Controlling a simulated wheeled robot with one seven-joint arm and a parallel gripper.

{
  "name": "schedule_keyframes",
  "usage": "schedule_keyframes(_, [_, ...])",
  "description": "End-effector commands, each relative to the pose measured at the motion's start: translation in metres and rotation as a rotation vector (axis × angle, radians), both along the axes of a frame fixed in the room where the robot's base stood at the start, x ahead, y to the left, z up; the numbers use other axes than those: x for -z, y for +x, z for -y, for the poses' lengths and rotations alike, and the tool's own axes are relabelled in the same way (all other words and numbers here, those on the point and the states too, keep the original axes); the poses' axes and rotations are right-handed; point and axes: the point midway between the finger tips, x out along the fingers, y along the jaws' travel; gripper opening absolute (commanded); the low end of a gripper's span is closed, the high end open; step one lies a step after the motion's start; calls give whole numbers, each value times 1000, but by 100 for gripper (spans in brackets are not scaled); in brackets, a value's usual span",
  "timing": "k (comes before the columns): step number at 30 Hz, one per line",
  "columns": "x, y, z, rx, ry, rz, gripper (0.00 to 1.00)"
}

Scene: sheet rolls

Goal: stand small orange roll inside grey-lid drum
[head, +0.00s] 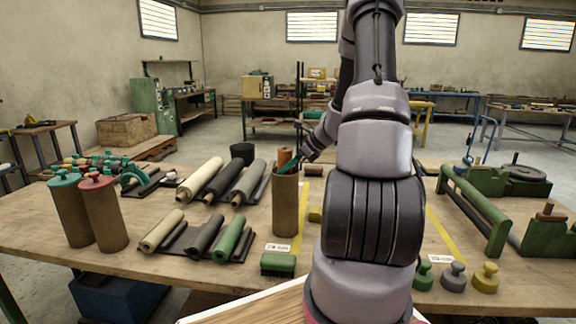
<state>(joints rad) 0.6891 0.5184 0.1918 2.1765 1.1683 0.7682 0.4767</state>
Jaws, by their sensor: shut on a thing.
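The small orange roll (284,156) is upright at the mouth of a tall brown open drum (285,208). Its top shows above the rim; its lower end is hidden, so I cannot tell how deep it reaches. My gripper (289,160) is shut on the roll, coming in from the right just above the rim. No lid is on this drum. Two similar drums at the left wear a teal lid (64,179) and a red lid (96,182). No drum in view wears a grey lid.
Cream, dark and grey rolls (203,180) lie left of the open drum, with shorter rolls (205,236) in front. A green brush-like block (278,264) sits before the drum. Knobbed pieces (453,277) stand front right. A green frame (475,210) is at the right. My arm hides the table's middle.

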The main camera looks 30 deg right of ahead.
Motion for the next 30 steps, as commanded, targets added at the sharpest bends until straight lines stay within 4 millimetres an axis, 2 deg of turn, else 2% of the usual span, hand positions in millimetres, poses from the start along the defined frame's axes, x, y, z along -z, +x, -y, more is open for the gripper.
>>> schedule_keyframes(9, [7,-3,0,-1,-3,-12,0])
schedule_keyframes(10, [7,-3,0,-2,-2,-12,83])
schedule_keyframes(11, [7,-4,0,-2,-2,-12,94])
schedule_keyframes(12, [7,-4,0,-2,-2,-12,100])
schedule_keyframes(16, [7,-5,1,-3,-3,-14,100])
schedule_keyframes(20, [-2,-11,7,-1,-5,-11,100])
schedule_keyframes(30, [-54,-44,38,3,-4,-2,100])
